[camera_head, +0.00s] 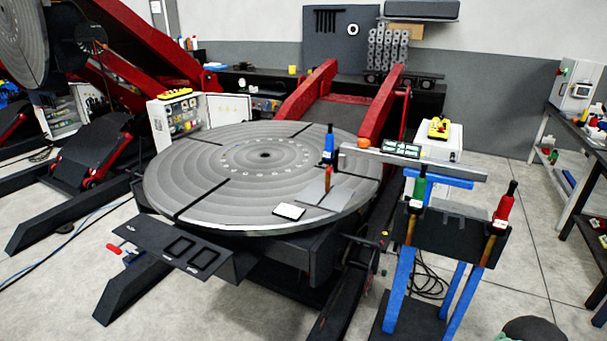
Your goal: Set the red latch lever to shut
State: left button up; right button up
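A small red lever-like part (115,248) shows at the left front, beside the black bracket plate (178,247) at the edge of the positioner. It is probably the latch lever, but it is too small to tell whether it is open or shut. The large round grey turntable (225,190) lies nearly flat behind the bracket. Neither of my grippers is in view, and nothing is seen touching the red part.
A stand with blue legs (398,290) holds green- and red-handled tools (505,205) at the right front. A blue-handled tool (329,145) and a white card (289,211) are on the turntable. Open floor (50,290) lies at the left front.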

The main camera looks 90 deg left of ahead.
aim_at(329, 169)
jog(key=i+u, duration=0.1)
jog(key=u, duration=0.3)
jog(key=i+u, duration=0.15)
jog(key=u, duration=0.25)
jog(key=i+u, duration=0.1)
jog(key=u, duration=0.3)
jog(key=i+u, duration=0.15)
jog(key=u, duration=0.3)
jog(key=l+u, duration=0.15)
jog(key=u, duration=0.25)
jog(key=i, duration=0.05)
